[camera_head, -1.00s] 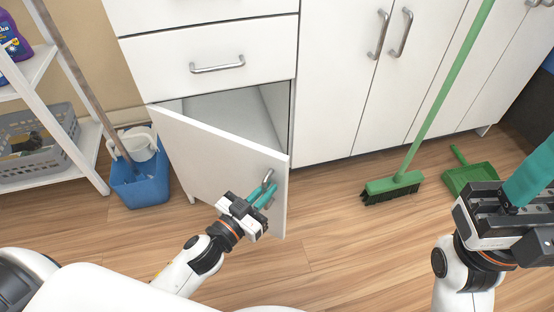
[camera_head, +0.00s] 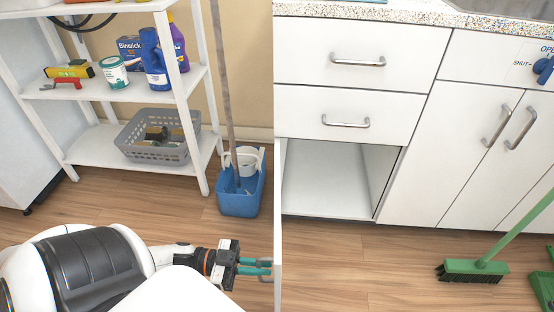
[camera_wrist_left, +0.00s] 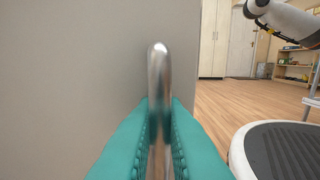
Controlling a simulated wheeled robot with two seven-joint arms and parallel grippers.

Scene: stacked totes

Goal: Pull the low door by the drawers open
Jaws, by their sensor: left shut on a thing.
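The low white door (camera_head: 277,225) stands swung well out from the cabinet under the drawers and shows nearly edge-on in the head view. The open compartment (camera_head: 325,190) behind it is empty where I can see. My left gripper (camera_head: 262,267) is on the left side of the door, with its teal fingers at the handle. In the left wrist view the metal door handle (camera_wrist_left: 158,80) runs between the teal fingers (camera_wrist_left: 159,140), which are closed on it. The grey face of the door (camera_wrist_left: 80,70) fills the left of that view. My right gripper is out of view.
A blue bucket (camera_head: 240,200) with a mop stands left of the door. A white shelf (camera_head: 95,150) with a grey basket (camera_head: 135,147) is farther left. A green broom (camera_head: 475,271) rests on the floor at right. Bare floor lies before the cabinet.

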